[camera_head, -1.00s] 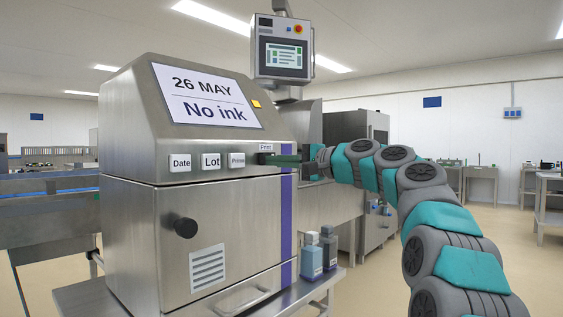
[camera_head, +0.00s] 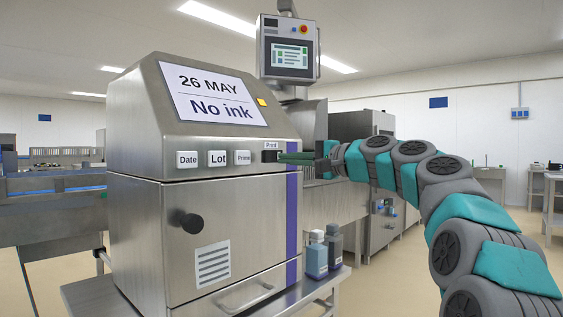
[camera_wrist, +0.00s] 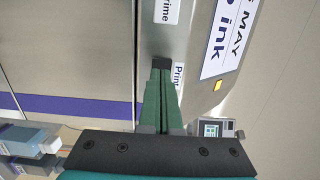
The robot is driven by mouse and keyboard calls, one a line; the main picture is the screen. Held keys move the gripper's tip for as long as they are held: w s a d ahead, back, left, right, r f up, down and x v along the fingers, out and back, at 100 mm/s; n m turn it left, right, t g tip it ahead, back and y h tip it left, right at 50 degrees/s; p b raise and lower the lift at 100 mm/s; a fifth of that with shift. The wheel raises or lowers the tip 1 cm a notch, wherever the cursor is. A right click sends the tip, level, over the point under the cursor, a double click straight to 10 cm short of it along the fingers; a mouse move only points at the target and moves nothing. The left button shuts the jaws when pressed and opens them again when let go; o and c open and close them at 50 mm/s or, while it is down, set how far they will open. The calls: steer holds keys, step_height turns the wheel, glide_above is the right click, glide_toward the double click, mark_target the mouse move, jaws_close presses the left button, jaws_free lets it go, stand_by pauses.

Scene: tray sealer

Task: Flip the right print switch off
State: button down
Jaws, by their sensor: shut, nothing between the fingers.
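The print switch is a small black switch (camera_head: 270,155) under a "Print" label (camera_head: 272,145), at the right end of the button row on the steel printer (camera_head: 235,215). In the wrist view the black switch (camera_wrist: 162,63) sits right at my fingertips. My gripper (camera_head: 282,157) is shut and empty, its green fingers pointing left at the switch. The fingertips (camera_wrist: 160,72) look in contact with the switch or very close to it; I cannot tell which. They partly hide it, so its position cannot be read.
Buttons "Date" (camera_head: 187,159), "Lot" (camera_head: 217,158) and "Prime" (camera_head: 242,157) lie left of the switch. A display (camera_head: 215,95) reads "26 MAY, No ink". A black knob (camera_head: 191,223) sticks out below. Bottles (camera_head: 317,256) stand on the ledge. A monitor (camera_head: 289,50) hangs above.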

steer(key=s+a+v, duration=0.1)
steer(key=s+v, duration=0.1)
steer(key=v, duration=0.8)
steer(key=shift+b, duration=0.3)
steer(key=shift+s, duration=0.1)
steer(key=s+a+f+n+g+h, duration=0.25)
steer(key=s+f, duration=0.55)
steer(key=f, duration=0.5)
steer(key=s+a+f+n+g+h, duration=0.1)
steer(key=s+a+f+g+h, duration=0.25)
steer(key=s+f, duration=0.65)
steer(key=s+d+f+n+g+h, duration=0.1)
steer(key=s+d+f+g+h, duration=0.1)
steer(key=s+d+f, duration=0.3)
steer(key=s+d+f+n+g+h+p, duration=0.1)
steer(key=s+d+f+h, duration=0.3)
steer(key=s+f, duration=0.7)
steer(key=s+d+f+n+g+h, duration=0.1)
steer(key=s+d+f+g+h, duration=0.1)
steer(key=s+d+f, duration=0.6)
step_height(320, 180, down, 3)
steer(key=shift+d+r+g+h, duration=0.15)
steer(key=shift+g+h, duration=0.15)
steer(key=shift+h, duration=0.2)
